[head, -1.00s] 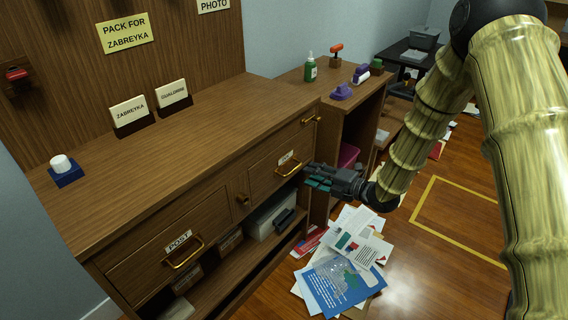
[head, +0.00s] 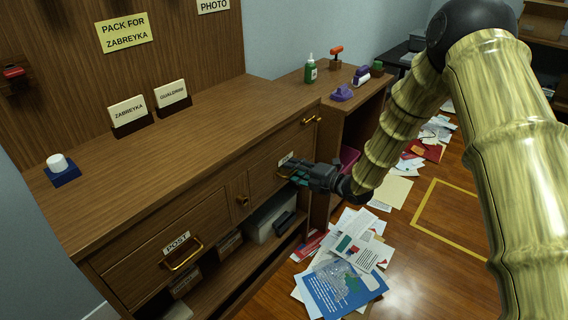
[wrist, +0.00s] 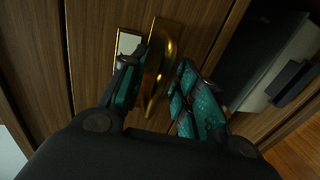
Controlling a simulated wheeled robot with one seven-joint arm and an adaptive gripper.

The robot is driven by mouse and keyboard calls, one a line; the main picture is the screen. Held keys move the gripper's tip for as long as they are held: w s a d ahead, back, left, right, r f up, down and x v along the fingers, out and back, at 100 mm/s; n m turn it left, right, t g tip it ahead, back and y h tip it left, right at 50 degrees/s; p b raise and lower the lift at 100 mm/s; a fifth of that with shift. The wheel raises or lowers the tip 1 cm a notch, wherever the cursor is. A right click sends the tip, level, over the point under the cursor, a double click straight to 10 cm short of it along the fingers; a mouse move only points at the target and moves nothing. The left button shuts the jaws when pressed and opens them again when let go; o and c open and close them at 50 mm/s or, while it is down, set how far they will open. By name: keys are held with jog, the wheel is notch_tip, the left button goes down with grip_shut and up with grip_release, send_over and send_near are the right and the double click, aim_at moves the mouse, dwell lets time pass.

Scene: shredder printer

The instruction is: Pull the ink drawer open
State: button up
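The ink drawer (head: 268,180) is the right-hand drawer of the wooden cabinet and looks closed. Its small white label (head: 286,159) is too small to read surely; it also shows in the wrist view (wrist: 128,46). Its brass handle (wrist: 165,58) is a curved pull on the drawer front. My gripper (head: 298,174) is at this handle, partly covering it in the head view. In the wrist view my gripper (wrist: 160,88) has its teal fingers apart, one on each side of the handle. Whether either finger touches it I cannot tell.
A drawer labelled POST (head: 177,242) with a brass handle is at the left. A small brass knob (head: 243,201) sits between the drawers. An open shelf below holds a grey box (head: 272,217). Papers (head: 345,280) lie on the floor in front. The cabinet top is mostly clear.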

jog(key=shift+c, duration=0.4)
grip_shut()
jog(key=f+p+v, duration=0.1)
jog(key=f+v, duration=0.1)
jog(key=v, duration=0.7)
jog(key=f+p+v, duration=0.1)
jog(key=v, duration=0.9)
jog(key=shift+s+d+f, duration=0.25)
jog(key=shift+d+f, duration=0.05)
jog(key=shift+d, duration=0.1)
dwell(1.3)
jog(key=o, duration=0.8)
grip_release()
jog(key=shift+c, duration=0.2)
jog(key=shift+p+v, duration=0.55)
jog(key=shift+v, duration=2.4)
jog(key=shift+f, duration=0.1)
